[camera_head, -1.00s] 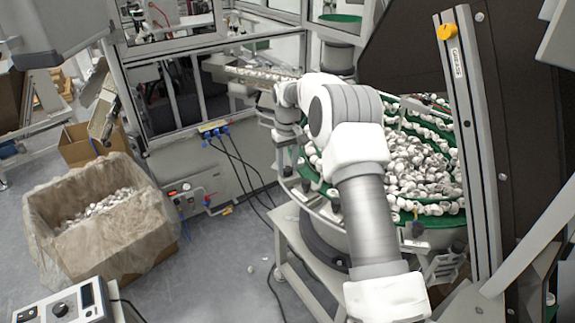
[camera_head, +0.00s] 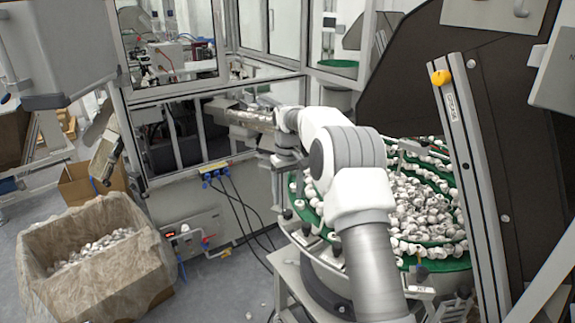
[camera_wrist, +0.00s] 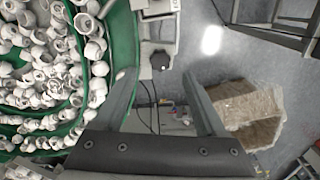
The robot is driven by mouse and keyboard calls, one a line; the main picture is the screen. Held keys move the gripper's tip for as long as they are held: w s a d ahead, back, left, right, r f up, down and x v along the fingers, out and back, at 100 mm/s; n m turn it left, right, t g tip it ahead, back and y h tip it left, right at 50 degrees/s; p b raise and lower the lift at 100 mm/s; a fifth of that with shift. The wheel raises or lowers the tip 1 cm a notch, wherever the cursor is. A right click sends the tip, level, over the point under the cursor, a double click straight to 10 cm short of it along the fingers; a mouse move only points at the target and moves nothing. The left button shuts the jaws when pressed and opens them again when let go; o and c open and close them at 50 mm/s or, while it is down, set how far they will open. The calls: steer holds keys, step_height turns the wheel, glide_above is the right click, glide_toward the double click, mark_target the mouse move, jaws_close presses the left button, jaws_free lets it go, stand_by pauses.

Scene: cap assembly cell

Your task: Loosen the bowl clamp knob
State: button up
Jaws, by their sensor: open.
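The bowl feeder (camera_head: 455,262) with its green tracks full of white caps stands at the right in the head view; its green rim (camera_wrist: 124,40) fills the left of the wrist view. A small dark knob (camera_wrist: 160,60), which looks like the bowl clamp knob, sits on a grey bracket just outside that rim. My gripper (camera_wrist: 157,74) is open and empty. The knob shows between and slightly beyond its fingertips; I cannot tell how far below it lies. In the head view my arm hides most of the gripper, and I cannot make out the knob.
A lined carton (camera_head: 95,262) of caps stands on the floor at left; it also shows in the wrist view (camera_wrist: 245,112). A glazed machine frame (camera_head: 215,130) stands behind the arm. Dark cables (camera_head: 240,205) hang below it. A slanted metal post (camera_head: 470,180) rises at right.

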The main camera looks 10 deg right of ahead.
mark_target(287, 212)
step_height(287, 212, up, 12)
steer(key=shift+p, duration=0.45)
steer(key=s+a+r+t, duration=0.1)
steer(key=s+r, duration=0.5)
steer(key=s, duration=0.3)
steer(key=s+r+t, duration=0.2)
steer(key=s+r, duration=0.4)
steer(key=s, duration=0.3)
steer(key=s+f+m+t, duration=0.1)
steer(key=s+f, duration=0.3)
steer(key=s, duration=0.7)
steer(key=s+f+m+t, duration=0.1)
steer(key=s+f, duration=0.4)
steer(key=s, duration=0.7)
steer(key=shift+d+f+m+t+b, duration=0.15)
steer(key=shift+d+m+t+b, duration=0.15)
steer(key=shift+d+b, duration=0.15)
